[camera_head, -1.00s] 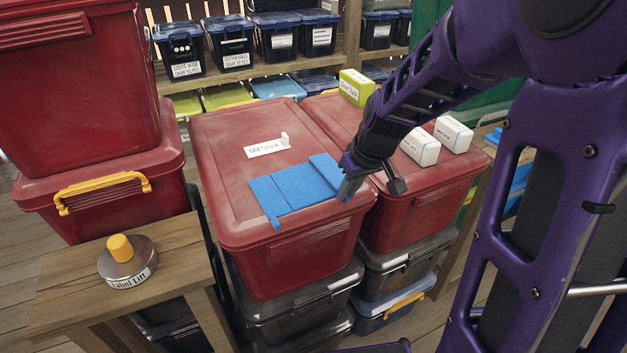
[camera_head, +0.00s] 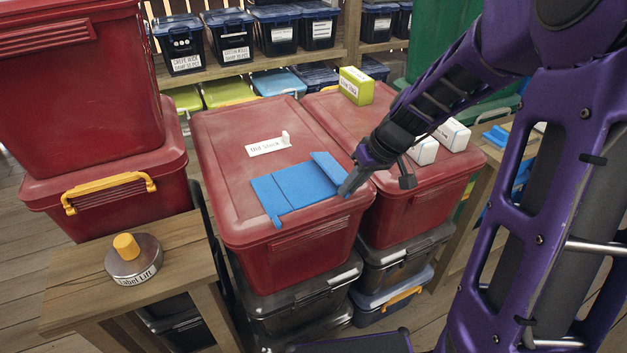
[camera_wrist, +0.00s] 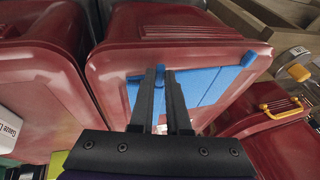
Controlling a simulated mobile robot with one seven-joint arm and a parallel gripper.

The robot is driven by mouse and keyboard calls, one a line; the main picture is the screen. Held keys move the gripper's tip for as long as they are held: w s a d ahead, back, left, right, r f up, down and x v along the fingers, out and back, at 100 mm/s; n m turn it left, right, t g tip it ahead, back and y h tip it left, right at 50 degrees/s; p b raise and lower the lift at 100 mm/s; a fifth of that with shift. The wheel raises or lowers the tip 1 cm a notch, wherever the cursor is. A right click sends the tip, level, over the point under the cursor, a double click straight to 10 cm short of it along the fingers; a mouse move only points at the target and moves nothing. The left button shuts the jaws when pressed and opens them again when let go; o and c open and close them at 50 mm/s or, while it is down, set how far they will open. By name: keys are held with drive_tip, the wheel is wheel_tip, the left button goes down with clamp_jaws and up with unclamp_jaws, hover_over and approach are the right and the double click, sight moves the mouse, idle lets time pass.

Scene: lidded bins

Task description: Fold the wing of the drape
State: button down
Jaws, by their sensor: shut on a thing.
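The blue drape (camera_head: 300,187) lies on the lid of a red bin (camera_head: 225,160), near its front edge. It is made of flat panels, with a small tab hanging at the front left. Its right wing (camera_head: 328,167) is tilted up from the lid. My gripper (camera_head: 348,187) is at the right edge of this wing, low over the lid's right front corner. In the wrist view my gripper (camera_wrist: 161,78) has its fingers close together on a small blue part of the wing. The blue panels (camera_wrist: 205,85) spread out beyond the fingers. The fingers hide part of the wing.
A label stand (camera_head: 268,146) reading "Old Stock" is behind the drape. A second red bin (camera_head: 400,205) to the right carries a green box (camera_head: 356,86) and white boxes (camera_head: 452,134). A round weight (camera_head: 133,260) with a yellow knob sits on a wooden stand. Red bins are stacked at left.

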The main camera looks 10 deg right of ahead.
drive_tip(key=shift+w+d+r+y, duration=0.15)
drive_tip(key=shift+d+r+y, duration=0.1)
drive_tip(key=shift+y, duration=0.25)
drive_tip(key=shift+w+d+r+m+g+y, duration=0.1)
drive_tip(key=shift+d+r+m+g+y, duration=0.2)
drive_tip(key=shift+y, duration=0.6)
drive_tip(key=shift+d+f, duration=0.1)
drive_tip(key=shift+d, duration=0.05)
drive_tip(key=shift+w+d+g+y, duration=0.15)
drive_tip(key=shift+d+g+y, duration=0.15)
drive_tip(key=shift+y, duration=0.3)
drive_tip(key=c, duration=0.9)
unclamp_jaws()
